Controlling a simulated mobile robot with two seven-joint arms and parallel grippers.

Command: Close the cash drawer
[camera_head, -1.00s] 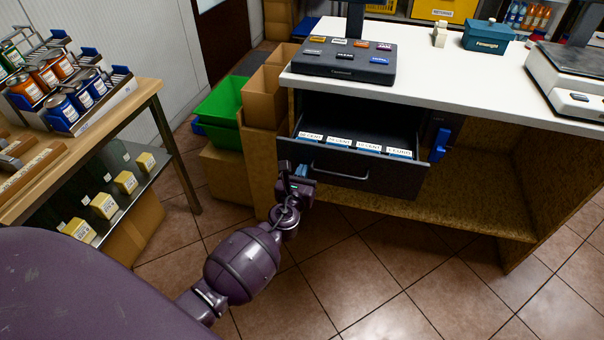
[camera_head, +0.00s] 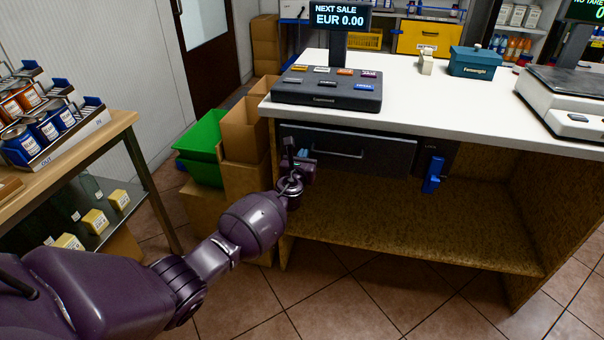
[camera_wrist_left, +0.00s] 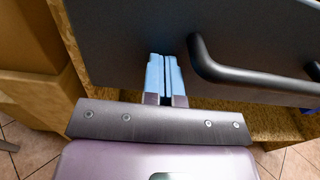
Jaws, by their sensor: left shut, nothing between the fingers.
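The cash drawer (camera_head: 350,147) is a dark front with a black bar handle, under the white counter top. Its front looks level with the dark housing around it, and no inside shows. My left gripper (camera_head: 303,166) is at the left part of the drawer front, left of the handle. In the left wrist view the blue fingertips (camera_wrist_left: 164,75) are together and empty, up against or very near the drawer front (camera_wrist_left: 130,35); the handle (camera_wrist_left: 250,75) is to their right. My right gripper is not in view.
A register keypad (camera_head: 328,88) with a display stands on the counter (camera_head: 430,110). A blue lever (camera_head: 433,175) is right of the drawer. Green bins (camera_head: 203,145) and cardboard boxes stand at left. The shelf (camera_head: 420,225) below is empty.

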